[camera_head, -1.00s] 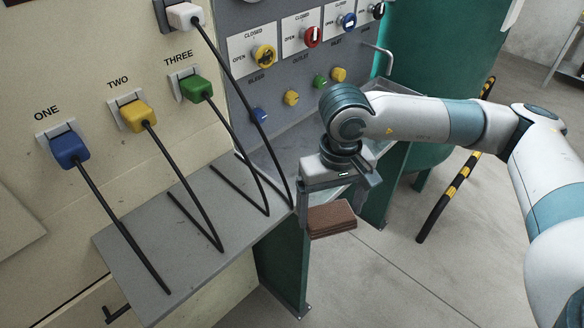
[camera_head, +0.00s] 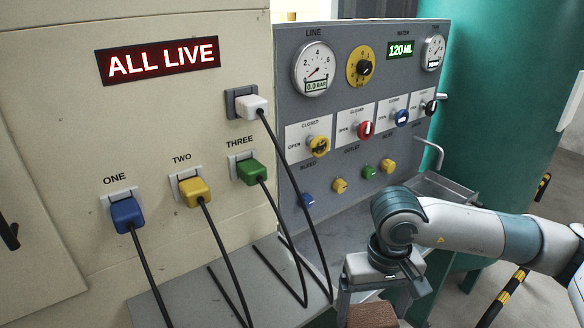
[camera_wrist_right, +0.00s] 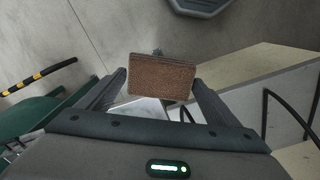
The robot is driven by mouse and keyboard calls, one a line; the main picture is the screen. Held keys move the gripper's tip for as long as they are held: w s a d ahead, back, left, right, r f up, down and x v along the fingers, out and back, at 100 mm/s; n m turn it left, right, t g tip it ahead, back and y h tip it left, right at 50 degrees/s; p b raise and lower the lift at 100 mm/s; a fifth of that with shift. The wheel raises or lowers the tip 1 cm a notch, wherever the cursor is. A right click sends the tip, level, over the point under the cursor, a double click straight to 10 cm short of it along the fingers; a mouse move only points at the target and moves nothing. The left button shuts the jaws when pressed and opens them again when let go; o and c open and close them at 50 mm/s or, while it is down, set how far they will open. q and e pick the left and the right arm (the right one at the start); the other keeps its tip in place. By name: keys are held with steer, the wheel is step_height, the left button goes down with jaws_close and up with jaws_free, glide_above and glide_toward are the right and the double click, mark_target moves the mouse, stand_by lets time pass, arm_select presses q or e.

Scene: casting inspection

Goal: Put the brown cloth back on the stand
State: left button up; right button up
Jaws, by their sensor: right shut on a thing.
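The brown cloth (camera_head: 372,316) is a folded, flat block at the bottom edge of the head view, partly cut off there. My right gripper (camera_head: 374,306) is shut on it and holds it in front of the grey ledge. In the right wrist view the cloth (camera_wrist_right: 161,77) sits between the two fingers of the right gripper (camera_wrist_right: 160,84), clear of the floor. I cannot pick out the stand for certain in either view. My left gripper is out of view.
Blue (camera_head: 126,214), yellow (camera_head: 193,191), green (camera_head: 251,171) and white (camera_head: 252,105) plugs trail black cables over the grey ledge (camera_head: 150,309). A valve panel (camera_head: 300,112) and metal basin (camera_head: 440,186) stand behind my arm. A dark angular plate (camera_wrist_right: 200,4) lies on the floor.

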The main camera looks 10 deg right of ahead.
steer(key=s+f, duration=0.4)
steer(key=f, duration=1.1)
steer(key=shift+r, duration=0.1)
